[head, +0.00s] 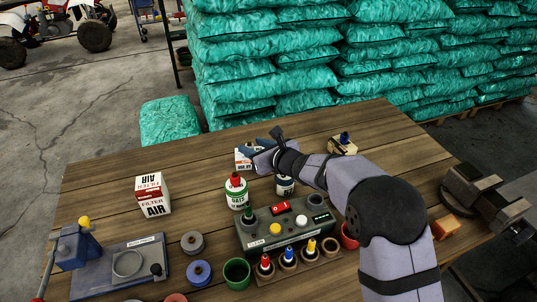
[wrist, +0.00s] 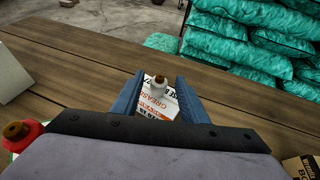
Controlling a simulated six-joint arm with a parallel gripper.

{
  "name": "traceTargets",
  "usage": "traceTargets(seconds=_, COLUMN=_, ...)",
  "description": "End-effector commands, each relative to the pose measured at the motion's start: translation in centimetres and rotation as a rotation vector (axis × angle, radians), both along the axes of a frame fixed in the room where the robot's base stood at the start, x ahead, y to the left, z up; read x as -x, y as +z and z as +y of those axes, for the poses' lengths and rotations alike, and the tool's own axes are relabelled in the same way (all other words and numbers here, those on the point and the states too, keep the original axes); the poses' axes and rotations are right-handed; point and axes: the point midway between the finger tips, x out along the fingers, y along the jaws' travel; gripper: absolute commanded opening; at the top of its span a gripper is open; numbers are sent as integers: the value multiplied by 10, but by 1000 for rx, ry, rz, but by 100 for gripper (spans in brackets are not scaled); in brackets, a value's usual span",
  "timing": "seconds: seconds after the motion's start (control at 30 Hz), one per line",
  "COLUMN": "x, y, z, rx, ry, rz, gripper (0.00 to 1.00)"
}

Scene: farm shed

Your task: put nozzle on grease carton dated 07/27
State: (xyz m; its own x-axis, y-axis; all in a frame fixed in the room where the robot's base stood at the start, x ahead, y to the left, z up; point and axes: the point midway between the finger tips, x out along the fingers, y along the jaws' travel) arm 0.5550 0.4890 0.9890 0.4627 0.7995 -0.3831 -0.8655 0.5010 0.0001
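A white grease carton with red and black print (head: 243,159) lies near the far edge of the bench; it also shows in the wrist view (wrist: 148,104). Its date is partly covered, and I cannot read it in full. A small pale nozzle with a brown tip (wrist: 160,88) stands over the carton's printed face, between my fingers, and seems to rest on it. My gripper (wrist: 159,92) has its two blue fingers apart, with a visible gap on each side of the nozzle. In the head view my gripper (head: 261,148) is just above the carton, and the nozzle is hidden.
A red-capped bottle (head: 237,193) and another white bottle (head: 285,186) stand nearer. A control box (head: 288,233), a rack of coloured-tipped pieces (head: 297,267), an air filter box (head: 153,194) and a tan box (head: 343,146) are around. The bench's left far part is clear.

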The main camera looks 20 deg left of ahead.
Motion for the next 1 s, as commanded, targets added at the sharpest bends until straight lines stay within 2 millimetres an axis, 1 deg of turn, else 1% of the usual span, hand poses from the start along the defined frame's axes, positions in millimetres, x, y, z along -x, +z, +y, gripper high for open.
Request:
traceTargets(seconds=0.3, x=23, y=19, z=-41, rx=-2, ry=-1, rz=-3, gripper=40)
traceTargets(seconds=0.5, x=36, y=29, z=-62, rx=-2, ry=-1, rz=-1, gripper=40)
traceTargets(seconds=0.73, x=43, y=35, z=-75, rx=-1, ry=0, rz=-1, gripper=40)
traceTargets(seconds=1.0, x=45, y=36, z=-77, rx=0, ry=1, rz=0, gripper=40)
